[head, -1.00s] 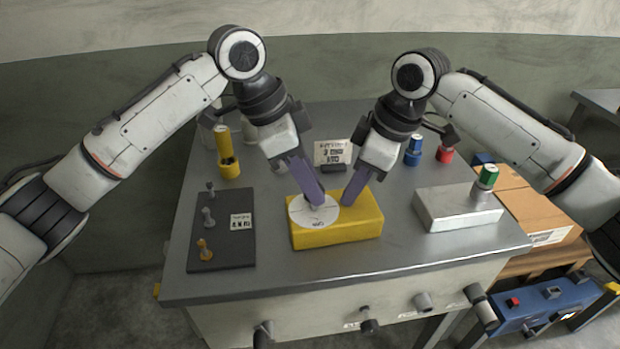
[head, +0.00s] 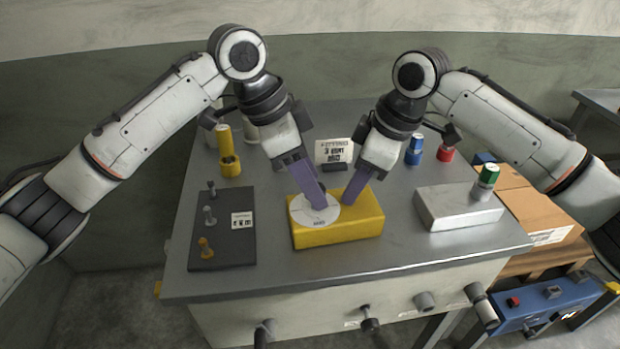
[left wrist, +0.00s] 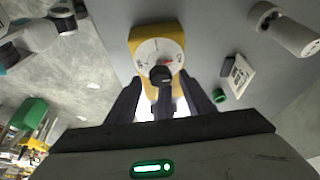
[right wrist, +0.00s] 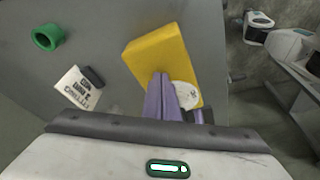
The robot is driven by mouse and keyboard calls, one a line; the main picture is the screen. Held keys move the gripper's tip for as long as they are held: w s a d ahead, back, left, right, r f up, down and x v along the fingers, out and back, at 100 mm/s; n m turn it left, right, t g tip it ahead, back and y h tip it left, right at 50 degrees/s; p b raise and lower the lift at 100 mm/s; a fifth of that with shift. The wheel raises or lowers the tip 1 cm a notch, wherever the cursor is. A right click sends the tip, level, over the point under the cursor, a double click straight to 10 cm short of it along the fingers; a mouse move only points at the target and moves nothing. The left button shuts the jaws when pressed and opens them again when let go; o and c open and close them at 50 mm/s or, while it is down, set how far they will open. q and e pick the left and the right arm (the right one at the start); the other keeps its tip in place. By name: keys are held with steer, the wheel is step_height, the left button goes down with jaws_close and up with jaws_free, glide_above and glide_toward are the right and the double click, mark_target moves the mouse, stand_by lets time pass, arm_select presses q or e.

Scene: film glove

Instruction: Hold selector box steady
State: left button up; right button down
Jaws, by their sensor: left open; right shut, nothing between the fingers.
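The selector box is a yellow block (head: 352,226) near the front middle of the grey table. A white round dial (head: 299,212) lies on its top at the left and carries a dark knob (left wrist: 160,74) in the left wrist view. My left gripper (head: 319,203) is over the dial. In the left wrist view its fingers (left wrist: 163,92) are apart, on either side of the knob. My right gripper (head: 349,201) is shut and empty, its tips down at the box top right of the dial. I cannot tell whether they press on it. The box also shows in the right wrist view (right wrist: 158,56).
A dark panel with several small levers (head: 222,248) lies left of the box.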

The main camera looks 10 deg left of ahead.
steer(key=shift+d+f, duration=0.25)
steer(key=shift+f, duration=0.2)
arm_select(q)
steer(key=v, duration=1.2)
steer(key=shift+s+r, duration=0.1)
arm_select(e)
steer(key=shift+w+a+r, duration=0.1)
steer(key=shift+r, duration=1.9)
steer(key=shift+a+r, duration=0.1)
steer(key=shift+r, duration=0.7)
steer(key=shift+r, duration=0.1)
steer(key=shift+r, duration=1.4)
